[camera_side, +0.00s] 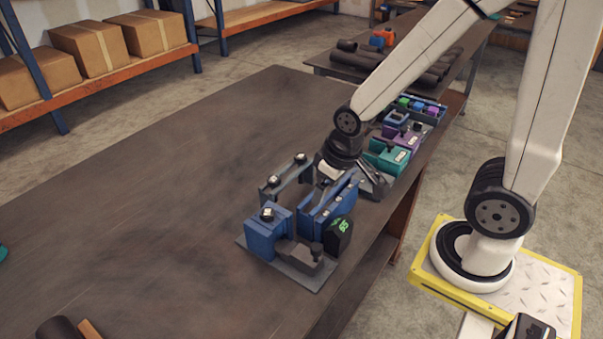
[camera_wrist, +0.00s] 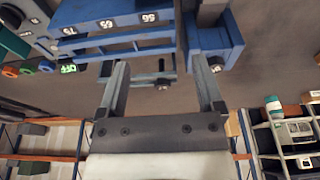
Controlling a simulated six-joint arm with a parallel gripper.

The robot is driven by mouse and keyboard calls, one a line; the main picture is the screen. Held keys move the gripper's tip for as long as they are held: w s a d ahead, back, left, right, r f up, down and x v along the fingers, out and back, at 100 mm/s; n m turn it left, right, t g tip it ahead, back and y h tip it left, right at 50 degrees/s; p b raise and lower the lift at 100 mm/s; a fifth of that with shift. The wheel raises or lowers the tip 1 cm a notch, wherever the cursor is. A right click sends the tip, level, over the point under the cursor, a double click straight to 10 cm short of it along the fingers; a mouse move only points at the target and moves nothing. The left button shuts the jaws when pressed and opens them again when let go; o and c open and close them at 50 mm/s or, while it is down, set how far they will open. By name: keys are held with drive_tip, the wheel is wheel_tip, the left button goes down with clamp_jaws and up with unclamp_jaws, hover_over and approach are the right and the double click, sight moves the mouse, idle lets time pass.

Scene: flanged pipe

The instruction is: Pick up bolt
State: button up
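My gripper (camera_wrist: 160,66) is open, with its two fingers spread wide and nothing visibly held. In the side view my gripper (camera_side: 332,172) is low over the table, behind the blue fixture (camera_side: 328,208); its fingertips are partly hidden. Bolt-like pieces with light tops stand on a grey rack (camera_side: 285,182) left of the gripper: one at the far end (camera_side: 299,157) and one at the near end (camera_side: 273,181). In the wrist view a small dark bolt-like piece (camera_wrist: 162,86) shows on a grey bar between the fingers. I cannot tell which bolt is meant.
A blue vise-like block (camera_side: 263,236) and a black box with green marks (camera_side: 338,235) stand near the rack. Teal (camera_side: 387,155) and purple (camera_side: 405,136) fixtures line the right edge behind the gripper. The table's left side (camera_side: 150,190) is largely clear.

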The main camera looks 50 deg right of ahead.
drive_tip(key=shift+w, duration=0.1)
drive_tip(key=w+m, duration=0.2)
wheel_tip(320, 180, up, 3)
drive_tip(key=m+g, duration=0.3)
drive_tip(key=m, duration=0.7)
hover_over(268, 212)
drive_tip(key=shift+d+r, duration=0.1)
drive_tip(key=shift+d, duration=0.05)
drive_tip(key=shift+f, duration=1.35)
drive_tip(key=shift+f, duration=0.1)
drive_tip(key=shift+a+f, duration=0.2)
drive_tip(key=shift+f, duration=2.25)
